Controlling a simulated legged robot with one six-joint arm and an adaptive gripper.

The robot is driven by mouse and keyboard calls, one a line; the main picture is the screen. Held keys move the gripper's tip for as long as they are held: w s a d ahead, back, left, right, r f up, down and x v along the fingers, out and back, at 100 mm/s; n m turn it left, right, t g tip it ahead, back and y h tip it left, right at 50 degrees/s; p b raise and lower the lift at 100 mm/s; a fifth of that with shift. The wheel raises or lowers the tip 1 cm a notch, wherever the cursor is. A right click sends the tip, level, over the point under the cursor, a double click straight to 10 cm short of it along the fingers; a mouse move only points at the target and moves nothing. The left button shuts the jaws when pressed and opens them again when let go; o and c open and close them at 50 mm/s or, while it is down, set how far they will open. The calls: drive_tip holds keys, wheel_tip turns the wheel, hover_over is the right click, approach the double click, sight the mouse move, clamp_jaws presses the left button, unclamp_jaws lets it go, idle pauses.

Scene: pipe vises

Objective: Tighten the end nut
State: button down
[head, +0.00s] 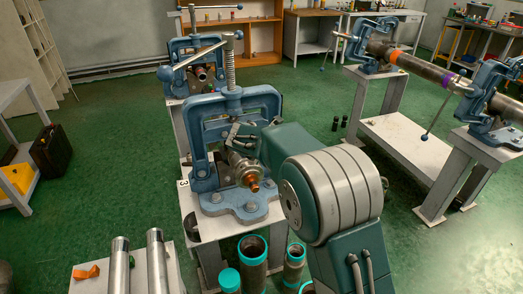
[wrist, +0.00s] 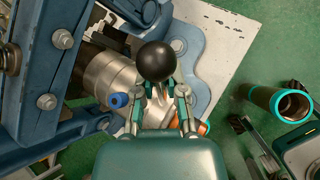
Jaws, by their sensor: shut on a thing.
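The silver pipe fitting with the end nut (head: 246,170) sits in the near blue vise (head: 200,150) in the head view, with a copper-coloured tip facing the front. A black ball (wrist: 156,60) covers part of the fingertips and the gripped area. In the head view my arm comes from the right and the fingers are hard to make out.
Teal-rimmed pipes (head: 253,250) stand right in front of the vise. A second vise (head: 200,75) is behind. A long pipe (head: 420,67) is held at the right. Green floor is open at left.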

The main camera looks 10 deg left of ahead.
drive_tip(key=shift+d+f, duration=0.25)
drive_tip(key=c, duration=0.7)
unclamp_jaws()
drive_tip(key=shift+w+d, duration=0.1)
drive_tip(key=shift+d, duration=0.05)
drive_tip(key=shift+a+r, duration=0.2)
drive_tip(key=v, duration=1.1)
drive_tip(key=shift+s+d+r, duration=0.1)
drive_tip(key=shift+s+r, duration=0.1)
